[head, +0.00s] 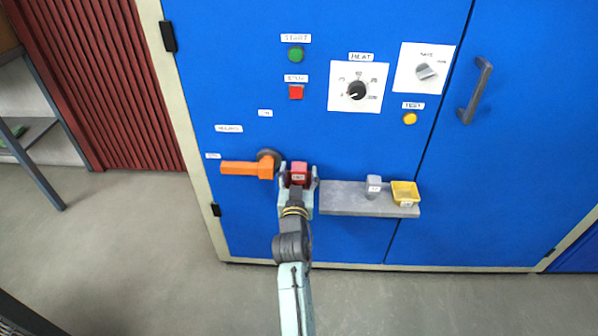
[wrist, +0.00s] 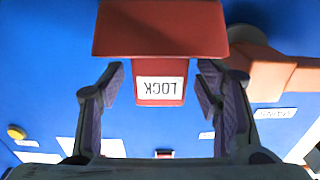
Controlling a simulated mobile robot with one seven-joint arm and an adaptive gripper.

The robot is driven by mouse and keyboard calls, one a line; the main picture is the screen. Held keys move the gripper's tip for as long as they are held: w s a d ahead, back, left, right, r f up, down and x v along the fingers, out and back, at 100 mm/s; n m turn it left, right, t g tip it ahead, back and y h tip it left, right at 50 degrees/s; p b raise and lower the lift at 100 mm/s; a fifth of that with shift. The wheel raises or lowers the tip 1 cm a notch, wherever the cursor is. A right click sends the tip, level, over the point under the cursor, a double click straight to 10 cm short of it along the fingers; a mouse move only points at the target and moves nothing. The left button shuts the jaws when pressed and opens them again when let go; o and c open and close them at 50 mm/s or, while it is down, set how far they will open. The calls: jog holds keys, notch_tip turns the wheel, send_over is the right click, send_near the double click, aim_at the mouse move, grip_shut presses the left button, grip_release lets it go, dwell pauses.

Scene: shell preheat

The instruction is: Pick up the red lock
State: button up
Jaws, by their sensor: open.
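The red lock (head: 299,170) is at the blue cabinet front, just right of the orange lever handle (head: 246,169). In the wrist view the lock (wrist: 160,90) shows a white label reading LOCK, upside down, under a wider red part. My gripper (head: 299,181) is open at the lock in the head view. In the wrist view its two fingers (wrist: 162,92) stand on either side of the labelled part, with a gap visible on each side. How the lock is attached is hidden.
A grey shelf (head: 342,198) right of my gripper carries a grey block (head: 374,186) and a yellow bin (head: 405,192). Above are a green button (head: 295,54), a red button (head: 296,92), the heat dial (head: 357,91) and a door handle (head: 475,90).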

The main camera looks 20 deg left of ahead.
jog(key=shift+w+a, duration=0.15)
jog(key=shift+w, duration=0.35)
jog(key=shift+c, duration=0.5)
jog(key=c, duration=1.2)
